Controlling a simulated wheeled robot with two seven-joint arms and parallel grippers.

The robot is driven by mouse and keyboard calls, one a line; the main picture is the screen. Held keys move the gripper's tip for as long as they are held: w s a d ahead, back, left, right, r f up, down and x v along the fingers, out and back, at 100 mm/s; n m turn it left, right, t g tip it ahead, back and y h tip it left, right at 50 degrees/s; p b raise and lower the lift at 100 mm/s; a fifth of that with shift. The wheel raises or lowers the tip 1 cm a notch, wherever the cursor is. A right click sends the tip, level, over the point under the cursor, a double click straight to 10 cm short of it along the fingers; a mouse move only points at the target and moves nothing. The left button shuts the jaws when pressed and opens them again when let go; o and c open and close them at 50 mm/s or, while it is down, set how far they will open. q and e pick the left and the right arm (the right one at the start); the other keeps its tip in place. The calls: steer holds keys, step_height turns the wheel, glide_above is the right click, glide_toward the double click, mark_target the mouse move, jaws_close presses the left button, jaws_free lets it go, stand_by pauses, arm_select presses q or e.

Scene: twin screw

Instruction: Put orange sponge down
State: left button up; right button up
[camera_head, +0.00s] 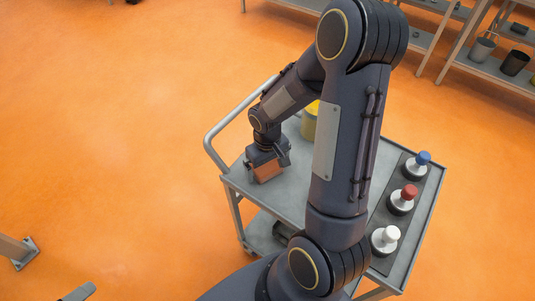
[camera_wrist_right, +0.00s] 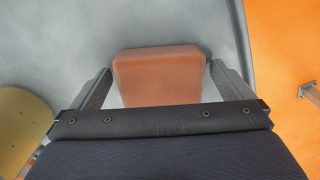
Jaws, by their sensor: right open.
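The orange sponge (camera_head: 267,172) is on the grey top of the cart (camera_head: 290,202), near its left side. In the right wrist view the sponge (camera_wrist_right: 160,77) lies between the two fingers, with a gap on each side. My right gripper (camera_head: 272,160) is above and around the sponge in the head view, and its fingers (camera_wrist_right: 160,90) are open in the wrist view. The sponge's lower part is hidden by the gripper body in the wrist view. My left gripper (camera_head: 77,293) shows only as a small grey tip at the bottom left edge.
A yellow container (camera_head: 309,122) stands behind my right arm, partly hidden. Blue (camera_head: 423,158), red (camera_head: 409,192) and white (camera_head: 391,234) topped objects stand on a dark strip along the cart's right side. Shelves (camera_head: 487,66) with bins stand at the back right.

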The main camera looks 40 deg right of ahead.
mark_target(267, 166)
step_height(267, 166, up, 12)
steer(key=s+a+r+t+y, duration=0.2)
steer(key=s+a+r+t, duration=0.1)
steer(key=s+a+r, duration=0.1)
steer(key=s+a+r+t+y, duration=0.1)
steer(key=s+a+r+t, duration=0.1)
steer(key=s+a+r, duration=0.2)
steer(key=s+a, duration=0.2)
steer(key=s, duration=0.2)
steer(key=shift+s+a+m+t+y+p, duration=0.2)
steer(key=shift+s+m+t+y+p, duration=0.1)
steer(key=shift+s+t+y, duration=0.1)
steer(key=shift+r, duration=0.15)
